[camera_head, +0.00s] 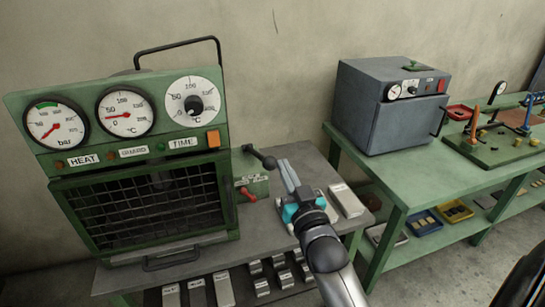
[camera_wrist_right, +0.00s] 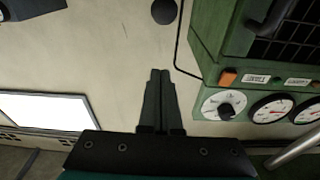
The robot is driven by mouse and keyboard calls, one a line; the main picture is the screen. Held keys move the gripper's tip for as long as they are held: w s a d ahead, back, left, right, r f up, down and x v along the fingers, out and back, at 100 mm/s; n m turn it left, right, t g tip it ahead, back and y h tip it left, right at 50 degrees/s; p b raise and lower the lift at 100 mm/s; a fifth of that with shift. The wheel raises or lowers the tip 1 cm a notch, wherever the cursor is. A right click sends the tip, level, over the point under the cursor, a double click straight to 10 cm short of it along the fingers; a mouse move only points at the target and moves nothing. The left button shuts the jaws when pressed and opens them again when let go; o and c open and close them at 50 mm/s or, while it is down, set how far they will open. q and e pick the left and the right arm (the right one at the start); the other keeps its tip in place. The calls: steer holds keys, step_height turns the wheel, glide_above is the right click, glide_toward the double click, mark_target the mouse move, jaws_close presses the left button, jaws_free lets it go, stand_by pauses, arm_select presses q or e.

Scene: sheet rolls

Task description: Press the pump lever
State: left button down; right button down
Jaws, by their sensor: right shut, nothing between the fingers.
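A dark lever with a round black knob (camera_head: 269,162) sticks out from the right side of the green machine (camera_head: 234,165). The knob also shows at the top edge of the wrist view (camera_wrist_right: 164,11), beyond the fingertips and apart from them in the picture. A small red lever (camera_head: 248,194) sits lower, on a green block with labels. I cannot tell from markings which is the pump lever. My right gripper (camera_head: 285,165) is shut and empty, just right of the black knob; its fingers also show in the wrist view (camera_wrist_right: 160,75). My left gripper is not in view.
The machine has dials, a barred door (camera_head: 150,205) and a wire handle on top. Pale blocks (camera_head: 346,200) lie on the grey table close to my right gripper. A grey oven (camera_head: 385,105) stands on a green bench (camera_head: 400,180) to the right.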

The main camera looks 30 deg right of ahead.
steer(key=r, duration=0.2)
glide_above(273, 166)
steer(key=shift+w+d+f, duration=0.15)
steer(key=shift+w+f, duration=0.1)
steer(key=shift+w, duration=0.2)
steer(key=f, duration=0.2)
steer(key=shift+s+f, duration=0.25)
steer(key=shift+f, duration=0.15)
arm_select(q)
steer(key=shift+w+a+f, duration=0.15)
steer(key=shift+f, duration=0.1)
arm_select(e)
steer(key=shift+s+a+f, duration=0.15)
steer(key=shift+a+f, duration=0.05)
steer(key=shift+f, duration=0.45)
arm_select(q)
steer(key=shift+b, duration=0.3)
